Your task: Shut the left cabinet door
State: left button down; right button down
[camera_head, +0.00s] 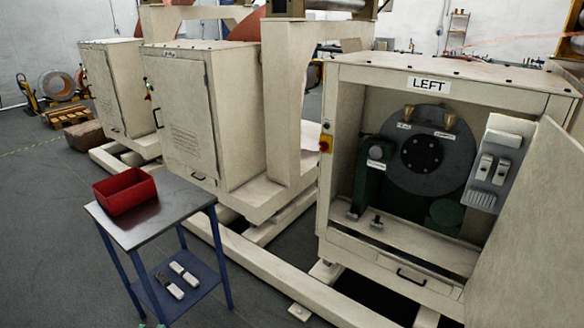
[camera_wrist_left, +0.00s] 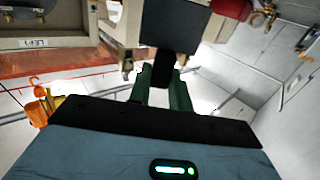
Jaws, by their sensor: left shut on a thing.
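The cabinet marked LEFT (camera_head: 377,72) stands at the right in the head view. Its door (camera_head: 535,225) stands wide open at the right edge, cut off by the frame. Its outer face and any handle are hidden. The LEFT plate shows upside down in the left wrist view (camera_wrist_left: 34,43). My left gripper (camera_wrist_left: 163,88) shows in the left wrist view with green fingers shut on a dark part (camera_wrist_left: 163,76). I cannot tell if this belongs to the door. My right gripper is not in view.
A blue-legged cart with a metal top (camera_head: 175,212) stands at front left. It bears a red bin (camera_head: 125,190), and small light blocks (camera_head: 183,272) lie on its lower shelf. A pale base rail (camera_head: 265,265) runs along the floor. Another cabinet (camera_head: 182,115), closed, stands at left.

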aim_at(528, 273)
jog(key=k+l+z, duration=0.15)
jog(key=k+l, duration=0.35)
jog(key=k+l+z, duration=0.1)
jog(key=l, duration=0.8)
jog(key=i+l, duration=0.15)
jog(key=l, duration=0.25)
jog(key=i+l, duration=0.1)
jog(key=l, duration=0.25)
jog(key=i+l+z, duration=0.1)
jog(key=l, duration=0.3)
